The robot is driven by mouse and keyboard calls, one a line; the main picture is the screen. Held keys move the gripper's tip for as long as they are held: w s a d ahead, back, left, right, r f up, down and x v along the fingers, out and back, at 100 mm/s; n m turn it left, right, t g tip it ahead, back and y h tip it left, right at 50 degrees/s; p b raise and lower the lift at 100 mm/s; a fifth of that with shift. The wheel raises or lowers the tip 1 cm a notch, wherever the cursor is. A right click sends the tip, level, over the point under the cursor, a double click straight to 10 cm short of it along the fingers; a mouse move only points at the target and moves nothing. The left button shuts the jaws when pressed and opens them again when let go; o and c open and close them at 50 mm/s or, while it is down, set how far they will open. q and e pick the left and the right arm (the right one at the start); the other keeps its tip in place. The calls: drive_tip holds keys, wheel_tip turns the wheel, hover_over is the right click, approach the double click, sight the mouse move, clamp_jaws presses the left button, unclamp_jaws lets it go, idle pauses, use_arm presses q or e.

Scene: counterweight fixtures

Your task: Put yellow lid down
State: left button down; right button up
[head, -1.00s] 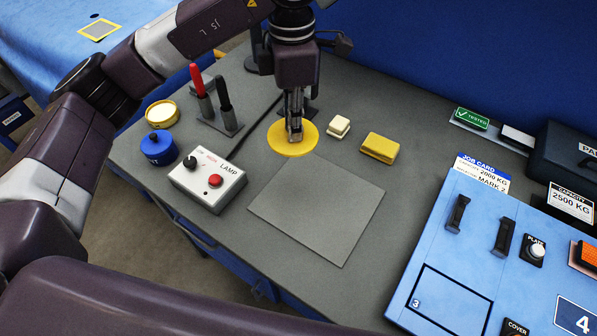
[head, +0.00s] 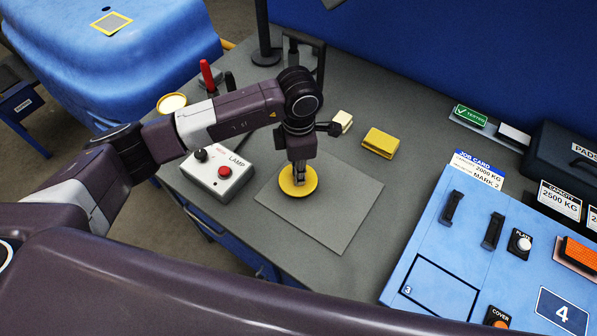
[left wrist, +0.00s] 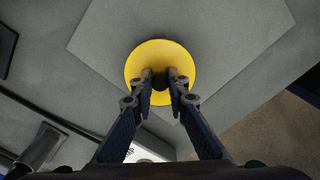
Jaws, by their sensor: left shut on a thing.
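The yellow lid (head: 306,187) is a flat round disc with a dark knob in its middle. My left gripper (head: 299,178) points down and is shut on the lid's knob. The lid is over the left part of the grey square mat (head: 345,205). I cannot tell whether it touches the mat. In the left wrist view the lid (left wrist: 160,48) lies between and beyond the two fingertips (left wrist: 160,84), with the mat (left wrist: 240,35) behind it. My right gripper is not in view.
The lamp box (head: 222,183) stands left of the mat. A round yellow-rimmed tin (head: 172,103) is farther left. A yellow block (head: 380,142) and a cream block (head: 342,121) stand behind the mat. A blue panel (head: 455,240) is at the right. The mat's right part is clear.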

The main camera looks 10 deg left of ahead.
use_arm(q)
drive_tip(key=shift+f, duration=1.1)
drive_tip(key=c, duration=1.9)
unclamp_jaws()
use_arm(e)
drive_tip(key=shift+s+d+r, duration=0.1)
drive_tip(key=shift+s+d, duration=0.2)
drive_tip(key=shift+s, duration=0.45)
use_arm(q)
drive_tip(key=shift+r, duration=0.1)
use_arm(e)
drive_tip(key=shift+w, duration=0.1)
use_arm(q)
drive_tip(key=shift+r, duration=0.2)
wheel_tip(320, 180, up, 12)
drive_tip(key=b, duration=0.4)
drive_tip(key=shift+f, duration=0.1)
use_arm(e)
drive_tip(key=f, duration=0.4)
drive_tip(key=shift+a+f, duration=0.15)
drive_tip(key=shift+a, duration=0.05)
